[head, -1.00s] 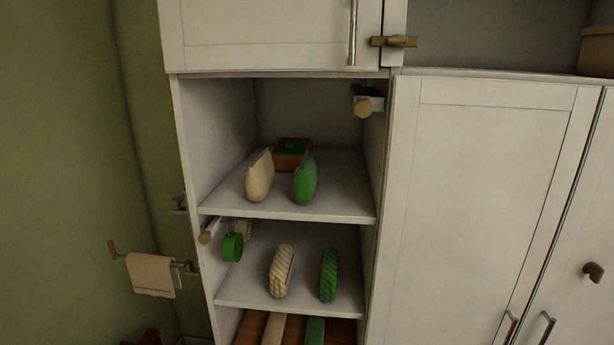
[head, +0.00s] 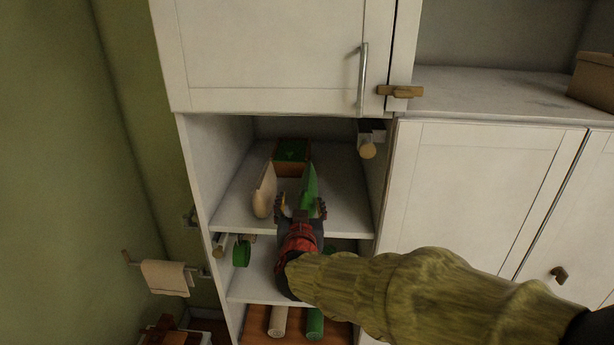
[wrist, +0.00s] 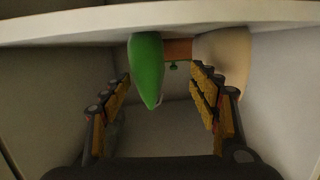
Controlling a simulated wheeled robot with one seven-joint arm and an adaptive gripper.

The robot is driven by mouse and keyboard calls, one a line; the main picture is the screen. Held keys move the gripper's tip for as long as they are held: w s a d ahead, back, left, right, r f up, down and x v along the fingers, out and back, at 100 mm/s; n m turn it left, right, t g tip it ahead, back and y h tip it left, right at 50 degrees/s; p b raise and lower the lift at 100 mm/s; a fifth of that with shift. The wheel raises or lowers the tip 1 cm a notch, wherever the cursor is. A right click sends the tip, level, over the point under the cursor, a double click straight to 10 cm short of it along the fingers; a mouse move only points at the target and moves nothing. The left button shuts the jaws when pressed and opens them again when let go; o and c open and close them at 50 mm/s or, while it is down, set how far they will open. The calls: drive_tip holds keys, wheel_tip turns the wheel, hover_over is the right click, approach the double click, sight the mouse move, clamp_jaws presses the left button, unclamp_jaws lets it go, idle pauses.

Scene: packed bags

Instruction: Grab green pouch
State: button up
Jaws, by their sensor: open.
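The green pouch (head: 309,185) stands upright on the upper open shelf of the white cabinet, its lower part hidden behind my gripper (head: 301,206) in the head view. My gripper is open at the front of that shelf, fingers pointing inward. In the wrist view, which looks upside down, the green pouch (wrist: 146,68) shows between the open fingers (wrist: 161,76), closer to the left one. I cannot tell whether it is touched. A cream pouch (head: 265,190) stands left of it in the head view; it also shows in the wrist view (wrist: 226,60), behind the right finger.
A wooden box with a green top (head: 291,152) sits behind the pouches. The shelf board (head: 350,208) is clear at right. Rolled items lie on the bottom shelf (head: 256,333).

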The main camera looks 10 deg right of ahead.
drive_tip(key=shift+w+d+r+m+h+p, duration=0.3)
drive_tip(key=shift+w+d+r+h, duration=0.05)
drive_tip(key=shift+w+d+h, duration=0.35)
drive_tip(key=x, duration=0.7)
drive_tip(key=shift+d+f+p, duration=0.1)
drive_tip(key=shift+d+p, duration=0.15)
drive_tip(key=shift+p, duration=0.05)
drive_tip(key=shift+c, duration=0.2)
drive_tip(key=c, duration=1.3)
